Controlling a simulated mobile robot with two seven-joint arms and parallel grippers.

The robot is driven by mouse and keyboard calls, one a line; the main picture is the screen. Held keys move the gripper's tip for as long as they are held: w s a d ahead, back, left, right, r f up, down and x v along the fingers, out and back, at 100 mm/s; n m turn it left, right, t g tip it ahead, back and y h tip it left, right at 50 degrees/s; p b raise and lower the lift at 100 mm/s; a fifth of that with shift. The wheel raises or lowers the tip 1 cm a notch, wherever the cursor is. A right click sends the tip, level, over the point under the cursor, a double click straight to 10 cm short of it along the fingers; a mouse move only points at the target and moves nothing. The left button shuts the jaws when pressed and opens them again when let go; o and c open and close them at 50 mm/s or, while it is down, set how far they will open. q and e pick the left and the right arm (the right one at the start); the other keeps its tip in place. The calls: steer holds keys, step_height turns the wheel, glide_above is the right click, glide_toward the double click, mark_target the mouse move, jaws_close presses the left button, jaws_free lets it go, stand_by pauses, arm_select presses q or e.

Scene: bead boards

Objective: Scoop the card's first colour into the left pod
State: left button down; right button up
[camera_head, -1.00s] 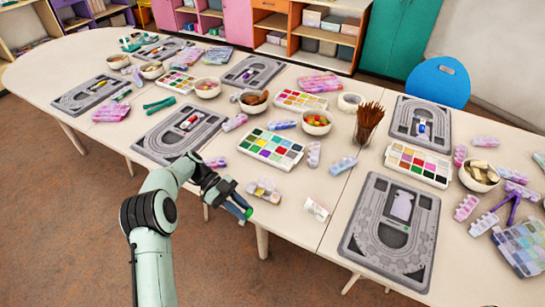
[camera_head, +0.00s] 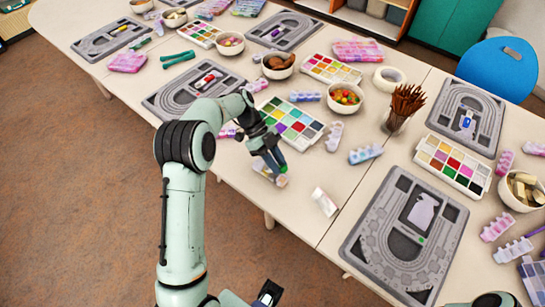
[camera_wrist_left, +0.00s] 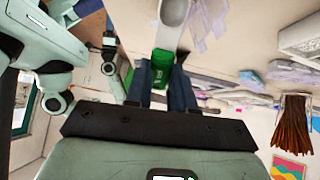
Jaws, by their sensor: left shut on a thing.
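My left gripper (camera_head: 277,160) is shut on the green handle of a scoop (camera_wrist_left: 162,66). The scoop's pale bowl (camera_wrist_left: 173,12) points away from the jaws in the left wrist view. A bead tray (camera_head: 303,141) with several coloured compartments lies behind the gripper. A dark end of mine, perhaps the right gripper (camera_head: 268,292), shows at the bottom.
A grey bead board (camera_head: 375,225) lies to the right, another (camera_head: 160,102) to the left. A bowl of mixed beads (camera_head: 345,97) and a cup of brown sticks (camera_head: 397,121) stand behind. Table around the card is mostly clear.

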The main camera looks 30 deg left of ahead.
arm_select(q)
steer(key=shift+d+f+y, duration=0.2)
steer(key=shift+d+y, duration=0.25)
steer(key=shift+y, duration=0.15)
steer(key=shift+d+f+y, duration=0.2)
steer(key=shift+d+y, duration=0.2)
steer(key=shift+y, duration=0.2)
steer(key=y, duration=0.1)
steer(key=d+f+y+p, duration=0.1)
steer(key=d+y, duration=0.1)
steer(key=y, duration=0.1)
steer(key=shift+d+f, duration=0.15)
steer(key=shift+f, duration=0.15)
steer(key=shift+r+p, duration=0.5)
steer(key=shift+p, duration=0.1)
steer(key=shift+d+r+t+y+p, duration=0.15)
steer(key=shift+d+r+y+p, duration=0.1)
steer(key=shift+r+y+p, duration=0.25)
steer(key=shift+d+r+t+y+p, duration=0.2)
steer(key=shift+r+y+p, duration=0.15)
steer(key=shift+r, duration=0.25)
arm_select(e)
steer(key=shift+w+r, duration=0.35)
steer(key=shift+r, duration=0.35)
steer(key=shift+w+r, duration=0.3)
steer(key=shift+r, duration=0.45)
steer(key=shift+w+r, duration=0.35)
steer(key=shift+r, duration=0.35)
